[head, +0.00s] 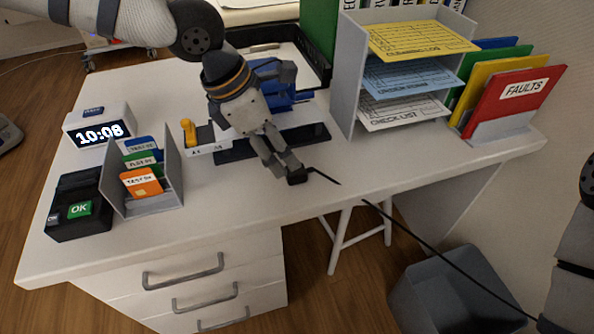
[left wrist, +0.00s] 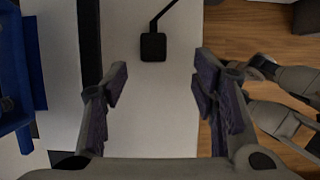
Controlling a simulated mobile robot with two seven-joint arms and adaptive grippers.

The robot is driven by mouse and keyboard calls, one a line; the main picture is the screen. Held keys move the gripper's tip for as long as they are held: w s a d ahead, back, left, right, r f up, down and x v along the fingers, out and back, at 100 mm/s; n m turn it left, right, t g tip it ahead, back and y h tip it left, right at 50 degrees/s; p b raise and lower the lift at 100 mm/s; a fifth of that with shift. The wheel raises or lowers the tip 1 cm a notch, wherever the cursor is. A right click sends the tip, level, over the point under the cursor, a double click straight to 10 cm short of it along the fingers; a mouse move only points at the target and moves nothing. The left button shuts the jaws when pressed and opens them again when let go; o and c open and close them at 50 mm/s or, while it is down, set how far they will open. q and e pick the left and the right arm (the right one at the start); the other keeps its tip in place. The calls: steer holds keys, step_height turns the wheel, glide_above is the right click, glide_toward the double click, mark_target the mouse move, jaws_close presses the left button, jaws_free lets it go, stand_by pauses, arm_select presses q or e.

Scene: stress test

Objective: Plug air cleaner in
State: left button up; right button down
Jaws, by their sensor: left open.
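A small black block (head: 297,176), which looks like a plug, lies on the white desk (head: 375,150) near its front edge. A thin black cable (head: 430,248) runs from it over the edge to the lower right. My left gripper (head: 285,168) points down at the block. In the left wrist view its fingers (left wrist: 160,88) are apart and empty, and the block (left wrist: 153,46) lies beyond the tips, roughly midway between them. I cannot make out the air cleaner or a clear socket.
A white unit with a yellow lever (head: 188,132) and a dark strip (head: 310,134) lie behind the gripper. A paper rack (head: 348,90) and red folder (head: 512,98) stand at right, a card holder (head: 160,202) at left. A grey bin (head: 455,295) stands below.

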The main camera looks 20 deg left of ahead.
mark_target(296, 174)
arm_select(q)
steer(key=shift+x, duration=1.1)
steer(key=shift+w, duration=0.1)
steer(key=x, duration=0.5)
steer(key=shift+w+a+b, duration=0.1)
steer(key=shift+w+b, duration=0.25)
steer(key=shift+b, duration=0.05)
steer(key=c, duration=1.2)
